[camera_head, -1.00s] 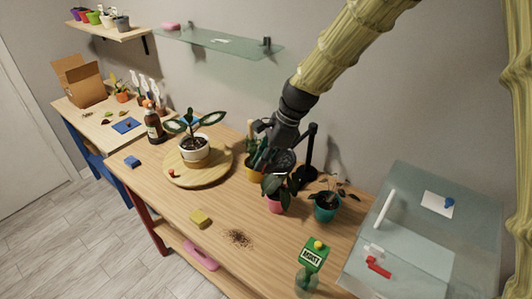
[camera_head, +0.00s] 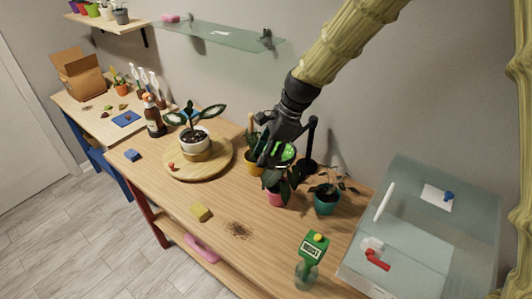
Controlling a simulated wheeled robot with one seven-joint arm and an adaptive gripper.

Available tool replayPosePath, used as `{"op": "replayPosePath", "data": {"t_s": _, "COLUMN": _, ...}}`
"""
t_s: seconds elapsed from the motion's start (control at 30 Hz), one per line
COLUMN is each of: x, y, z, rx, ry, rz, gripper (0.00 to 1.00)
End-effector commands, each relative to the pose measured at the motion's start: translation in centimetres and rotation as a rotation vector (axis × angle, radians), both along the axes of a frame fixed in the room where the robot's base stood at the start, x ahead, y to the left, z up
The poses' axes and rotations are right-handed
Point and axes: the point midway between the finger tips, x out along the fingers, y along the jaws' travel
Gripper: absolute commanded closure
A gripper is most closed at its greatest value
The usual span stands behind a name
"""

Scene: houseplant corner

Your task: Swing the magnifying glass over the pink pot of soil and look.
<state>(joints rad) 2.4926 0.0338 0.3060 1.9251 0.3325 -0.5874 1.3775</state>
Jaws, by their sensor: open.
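The magnifying glass has a round lens (camera_head: 284,153) on a black stand (camera_head: 311,145) near the wall. The lens looks bright green in its middle. My gripper (camera_head: 266,157) is open, pointing down at the left edge of the lens; I cannot tell whether it touches it. The pink pot (camera_head: 276,198) stands on the table just below the lens in the picture. A dark-leaved plant (camera_head: 279,182) rises from it and hides its soil. The lens appears above and behind this plant.
A yellow pot (camera_head: 254,169) stands left of the pink pot, and a teal pot (camera_head: 326,204) right of it. A round wooden board (camera_head: 222,163) bears a white-potted plant (camera_head: 194,138).

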Motion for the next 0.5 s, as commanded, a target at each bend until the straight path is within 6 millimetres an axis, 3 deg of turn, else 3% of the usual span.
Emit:
{"op": "replayPosePath", "data": {"t_s": 0.17, "x": 0.1, "y": -0.6, "z": 1.5, "rx": -0.001, "ry": -0.002, "rz": -0.001, "gripper": 0.58}}
{"op": "replayPosePath", "data": {"t_s": 0.5, "x": 0.5, "y": -2.9, "z": 7.0, "rx": 0.000, "ry": -0.004, "rz": -0.002, "gripper": 0.58}}
